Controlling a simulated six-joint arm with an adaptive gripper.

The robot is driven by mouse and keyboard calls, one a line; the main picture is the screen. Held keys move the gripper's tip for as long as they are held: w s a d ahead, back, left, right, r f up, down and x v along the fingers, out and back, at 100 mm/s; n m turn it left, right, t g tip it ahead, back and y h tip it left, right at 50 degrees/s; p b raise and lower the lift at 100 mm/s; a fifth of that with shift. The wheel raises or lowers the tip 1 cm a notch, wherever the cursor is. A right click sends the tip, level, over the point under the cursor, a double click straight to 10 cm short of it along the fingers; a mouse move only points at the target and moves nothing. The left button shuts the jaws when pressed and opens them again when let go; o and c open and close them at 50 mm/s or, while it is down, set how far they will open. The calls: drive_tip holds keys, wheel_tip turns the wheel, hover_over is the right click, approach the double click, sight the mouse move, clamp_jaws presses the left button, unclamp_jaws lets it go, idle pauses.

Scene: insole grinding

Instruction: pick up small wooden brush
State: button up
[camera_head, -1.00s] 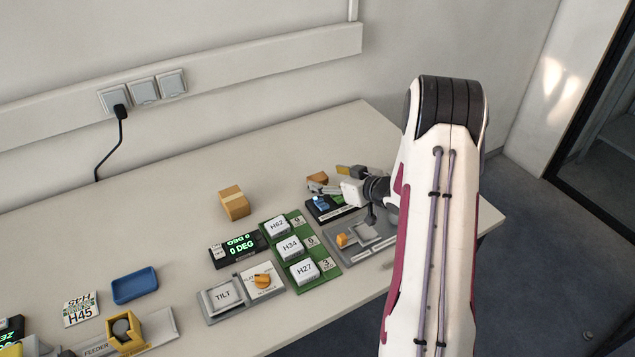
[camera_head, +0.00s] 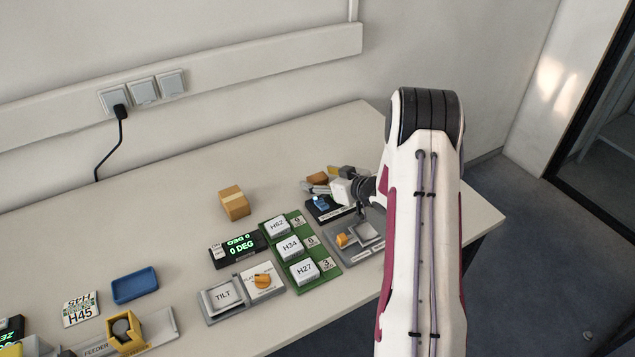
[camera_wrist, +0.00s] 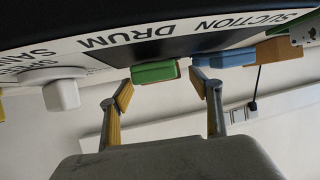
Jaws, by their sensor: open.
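The small wooden brush appears to be the brown-orange piece (camera_head: 317,178) behind the black control panel in the head view. In the wrist view a tan wooden-looking block (camera_wrist: 280,50) shows at the upper right; I cannot tell whether it is the brush or the box. My gripper (camera_wrist: 161,79) is open and empty, its two yellow-padded fingers apart. In the head view my gripper sits just right of the brush, partly hidden behind its own arm and wrist. I cannot tell from this angle how high it is above the table.
The black panel (camera_head: 318,214) with a blue button stands in front of the brush. A grey plate (camera_head: 350,250) and a green board (camera_head: 276,243) with labelled blocks lie nearer. A cardboard box (camera_head: 235,203) sits to the left. The table's back is clear.

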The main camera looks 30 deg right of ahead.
sight(321, 180)
drive_tip(key=c, duration=1.3)
drive_tip(key=shift+r, duration=0.15)
wheel_tip(321, 180, up, 10)
idle(0.4)
